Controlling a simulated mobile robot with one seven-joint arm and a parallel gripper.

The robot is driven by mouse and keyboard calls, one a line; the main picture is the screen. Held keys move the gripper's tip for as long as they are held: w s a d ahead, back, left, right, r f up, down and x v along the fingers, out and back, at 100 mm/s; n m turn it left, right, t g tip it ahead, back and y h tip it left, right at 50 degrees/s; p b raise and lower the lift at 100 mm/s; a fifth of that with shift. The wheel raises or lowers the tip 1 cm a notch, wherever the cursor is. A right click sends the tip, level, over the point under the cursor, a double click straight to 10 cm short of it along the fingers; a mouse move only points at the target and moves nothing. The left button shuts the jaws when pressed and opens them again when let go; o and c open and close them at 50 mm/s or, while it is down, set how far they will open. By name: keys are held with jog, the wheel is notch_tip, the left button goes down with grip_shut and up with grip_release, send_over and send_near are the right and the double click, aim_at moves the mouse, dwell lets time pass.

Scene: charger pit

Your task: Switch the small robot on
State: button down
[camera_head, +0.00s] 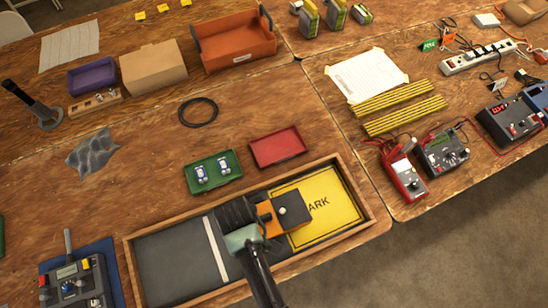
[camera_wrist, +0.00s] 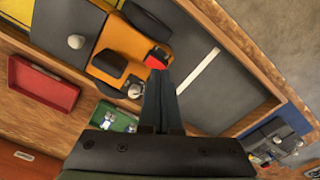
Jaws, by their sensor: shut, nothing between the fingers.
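The small robot is an orange and dark grey vehicle with a white ball on top, and it sits in the wooden-framed pit. In the head view its orange body (camera_head: 268,217) shows at the edge of the yellow PARK pad (camera_head: 325,205), partly covered by my gripper (camera_head: 238,222). In the wrist view the orange body (camera_wrist: 145,45) has black wheels and a red and black switch (camera_wrist: 157,60). My gripper (camera_wrist: 160,78) is shut and empty, its fingertips right by the red part of the switch. I cannot tell whether they touch it. The switch is hidden in the head view.
The pit's wooden rim (camera_head: 130,270) surrounds the robot, and a white line (camera_head: 216,248) crosses its dark floor. A green tray (camera_head: 230,178) with small batteries and a red tray (camera_head: 278,147) lie beyond the rim. A control box (camera_head: 75,284) stands at the lower left.

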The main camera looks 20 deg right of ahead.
jog(key=shift+f+b, duration=0.65)
jog(key=shift+f, duration=0.3)
dwell(0.5)
jog(key=shift+r, duration=0.1)
notch_tip(320, 180, up, 7)
jog(key=p, duration=0.7)
jog(key=shift+p, duration=0.35)
